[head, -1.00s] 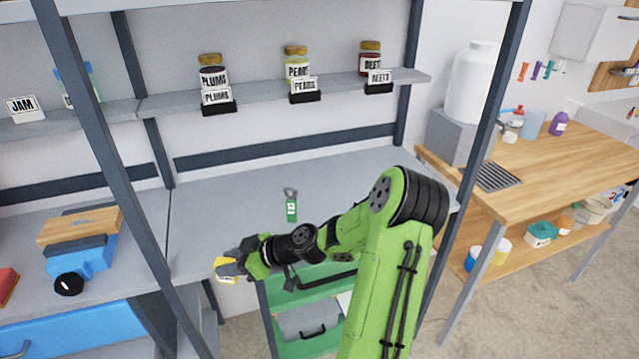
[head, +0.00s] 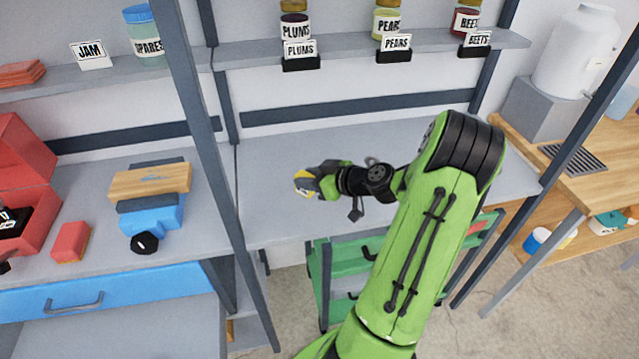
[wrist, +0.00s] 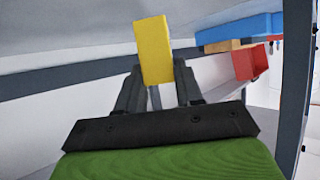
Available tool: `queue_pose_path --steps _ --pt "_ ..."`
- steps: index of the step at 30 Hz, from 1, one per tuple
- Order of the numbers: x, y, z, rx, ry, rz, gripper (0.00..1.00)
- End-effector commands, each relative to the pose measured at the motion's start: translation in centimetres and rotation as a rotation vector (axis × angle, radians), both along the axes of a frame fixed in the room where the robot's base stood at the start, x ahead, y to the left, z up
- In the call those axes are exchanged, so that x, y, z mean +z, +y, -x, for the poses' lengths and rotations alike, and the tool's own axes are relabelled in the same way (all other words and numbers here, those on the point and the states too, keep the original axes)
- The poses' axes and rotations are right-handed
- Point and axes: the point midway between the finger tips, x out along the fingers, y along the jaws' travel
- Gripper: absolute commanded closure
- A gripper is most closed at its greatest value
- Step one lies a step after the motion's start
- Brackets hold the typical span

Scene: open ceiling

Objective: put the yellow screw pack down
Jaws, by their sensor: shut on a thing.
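The yellow screw pack shows in the head view (head: 305,193) at the end of my arm and in the wrist view (wrist: 153,50) as a plain yellow block standing up between the fingers. My gripper (head: 308,184) is shut on it; the grip also shows in the wrist view (wrist: 158,84). In the head view they are over the grey worktop (head: 275,220), toward its left part. I cannot tell the gap between the pack and the worktop. My arm hides part of the worktop on the right.
A dark post (head: 215,165) stands left of my gripper. Beyond it are a blue vise (head: 150,218) with a wooden block, and a red box (head: 70,242). Jars line the shelf (head: 350,50) above. A green cart (head: 340,268) stands below the front edge. Worktop behind the gripper is clear.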

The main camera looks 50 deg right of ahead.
Motion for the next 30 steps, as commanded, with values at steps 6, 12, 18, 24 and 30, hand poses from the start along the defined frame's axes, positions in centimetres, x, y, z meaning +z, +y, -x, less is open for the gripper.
queue_pose_path --steps 6,12,18,24,30 --pt "-3.4 0.1 0.0 0.0 -0.001 -0.002 0.97" --pt "-3.3 0.0 0.0 0.0 -0.001 0.001 0.97" --pt "-3.5 0.0 0.0 0.0 0.0 0.001 0.55" --pt "-3.5 0.0 0.0 0.0 0.0 0.001 0.39" --pt "-3.3 0.0 0.0 0.0 0.0 0.0 0.39"
